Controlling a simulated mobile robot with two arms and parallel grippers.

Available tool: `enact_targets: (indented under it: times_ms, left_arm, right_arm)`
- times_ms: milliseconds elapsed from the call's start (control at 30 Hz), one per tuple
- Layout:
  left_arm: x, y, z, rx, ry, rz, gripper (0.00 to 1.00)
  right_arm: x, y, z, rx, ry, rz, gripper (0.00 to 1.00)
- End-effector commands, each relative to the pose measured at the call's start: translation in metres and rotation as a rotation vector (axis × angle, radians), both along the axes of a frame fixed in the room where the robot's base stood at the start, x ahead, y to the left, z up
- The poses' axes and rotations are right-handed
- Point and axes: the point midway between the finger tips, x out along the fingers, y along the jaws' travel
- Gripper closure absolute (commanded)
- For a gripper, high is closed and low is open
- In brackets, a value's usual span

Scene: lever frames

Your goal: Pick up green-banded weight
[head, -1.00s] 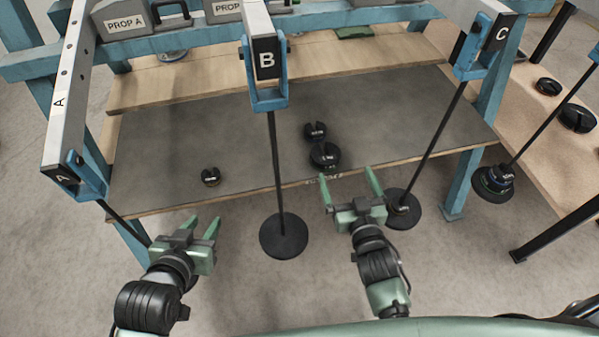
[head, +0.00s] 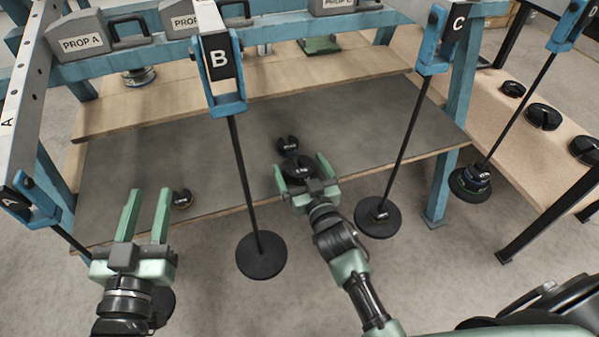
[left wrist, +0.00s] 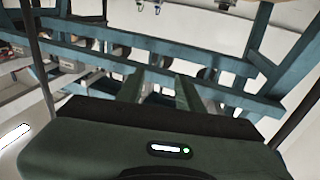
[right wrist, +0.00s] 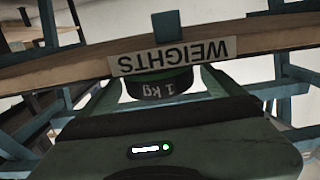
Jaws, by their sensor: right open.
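A black slotted weight (head: 298,168) marked 1 kg lies near the front edge of the grey shelf mat. In the right wrist view this weight (right wrist: 160,88) shows a green band, partly behind the WEIGHTS label. My right gripper (head: 301,162) is open, with one finger on each side of the weight; I cannot tell whether they touch it. My left gripper (head: 149,190) is open and empty, near the shelf's front edge and left of hanger B. A smaller weight (head: 181,199) lies right of its fingers.
Another black weight (head: 287,145) lies just behind the 1 kg one. Hanging rods with base discs stand at B (head: 261,256) and C (head: 378,217), either side of my right arm. A side table (head: 520,125) at right holds several weights.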

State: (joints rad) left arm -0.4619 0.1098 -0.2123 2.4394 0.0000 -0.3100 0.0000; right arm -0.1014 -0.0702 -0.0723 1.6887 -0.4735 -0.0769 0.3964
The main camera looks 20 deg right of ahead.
Motion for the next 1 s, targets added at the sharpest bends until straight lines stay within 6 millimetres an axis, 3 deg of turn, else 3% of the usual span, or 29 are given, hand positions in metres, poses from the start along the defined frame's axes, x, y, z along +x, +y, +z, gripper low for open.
enact_targets:
  times_ms: [333,367,600,700,1000]
  left_arm:
    - [-0.0006,-0.0012,0.0102,-0.013,-0.051,-0.003,0.64]
    - [-0.0006,-0.0012,0.0102,-0.013,-0.05,-0.003,0.64]
    - [-0.0005,-0.0011,0.01,-0.013,-0.05,-0.002,0.64]
    - [-0.0005,-0.0011,0.01,-0.013,-0.05,-0.002,0.64]
    - [-0.0004,-0.001,0.0103,-0.012,-0.047,-0.002,0.64]
  right_arm:
    - [0.0067,0.0004,-0.0002,0.001,0.001,0.0,0.04]
    - [0.0067,0.0004,-0.0001,0.001,0.001,0.0,0.09]
    - [0.0066,0.0003,-0.0001,0.001,0.0,0.0,0.76]
    - [0.0065,0.0004,-0.0001,0.001,0.0,0.0,1.0]
    - [0.0076,0.0008,0.0055,0.001,-0.01,0.001,1.0]
